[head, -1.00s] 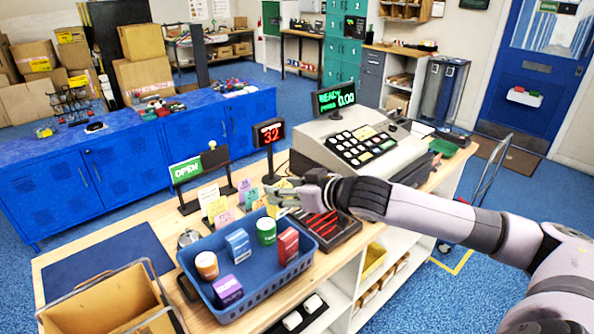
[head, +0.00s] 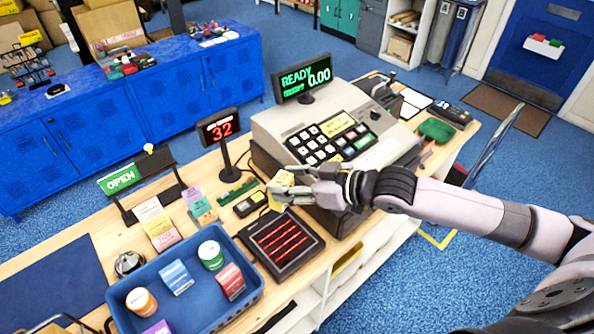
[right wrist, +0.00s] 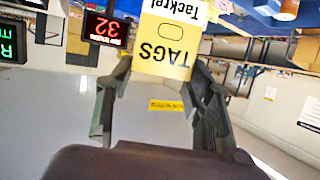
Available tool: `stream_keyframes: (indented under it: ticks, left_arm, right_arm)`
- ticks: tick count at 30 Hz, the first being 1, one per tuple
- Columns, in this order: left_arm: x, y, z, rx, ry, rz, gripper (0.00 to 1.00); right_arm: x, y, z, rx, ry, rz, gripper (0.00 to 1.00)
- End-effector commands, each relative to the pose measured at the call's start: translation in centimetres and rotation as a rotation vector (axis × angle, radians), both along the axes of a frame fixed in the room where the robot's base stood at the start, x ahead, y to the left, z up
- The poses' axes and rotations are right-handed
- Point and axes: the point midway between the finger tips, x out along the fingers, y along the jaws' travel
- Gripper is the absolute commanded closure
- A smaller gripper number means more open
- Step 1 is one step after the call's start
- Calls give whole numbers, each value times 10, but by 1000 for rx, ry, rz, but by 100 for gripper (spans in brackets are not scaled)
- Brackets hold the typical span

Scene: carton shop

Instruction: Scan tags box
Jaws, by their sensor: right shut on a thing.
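The yellow tags box (head: 281,184) is between the fingers of my right gripper (head: 287,192), which is shut on it. In the right wrist view the box (right wrist: 168,38) shows its "TAGS" label upside down between the fingertips (right wrist: 165,75). The black scanner (head: 262,262) with glowing red lines lies on the counter, below and a little left of the gripper in the head view. The box appears held above the counter, apart from the scanner. The cash register (head: 300,118) stands just behind the gripper; its display (head: 305,78) reads "READY 0.00". My left gripper is out of view.
A blue basket (head: 253,294) with several small goods stands left of the scanner. Sign cards (head: 157,225), a small dark device (head: 250,204) and a red "32" display (head: 219,128) stand behind. A blue mat (head: 55,285) leaves free room at the left.

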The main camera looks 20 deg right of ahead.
Motion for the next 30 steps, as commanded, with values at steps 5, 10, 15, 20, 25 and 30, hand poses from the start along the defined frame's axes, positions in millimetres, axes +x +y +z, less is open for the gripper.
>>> stream_keyframes:
  ticks: [5, 10, 15, 20, 25, 30]
  left_arm:
    - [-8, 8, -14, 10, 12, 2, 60]
    - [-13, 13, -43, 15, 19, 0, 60]
    - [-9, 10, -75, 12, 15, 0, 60]
    - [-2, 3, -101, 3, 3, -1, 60]
    - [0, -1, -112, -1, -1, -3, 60]
    - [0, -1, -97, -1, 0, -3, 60]
  right_arm:
    - [0, 0, -21, 1, 2, -2, 81]
    - [0, 0, -52, 0, 2, -2, 81]
    - [0, 0, -83, 0, 1, -1, 81]
    - [0, 0, -109, 0, 0, -1, 81]
    - [0, 0, -119, -1, -1, -2, 81]
    - [0, -1, -104, -1, -1, -2, 81]
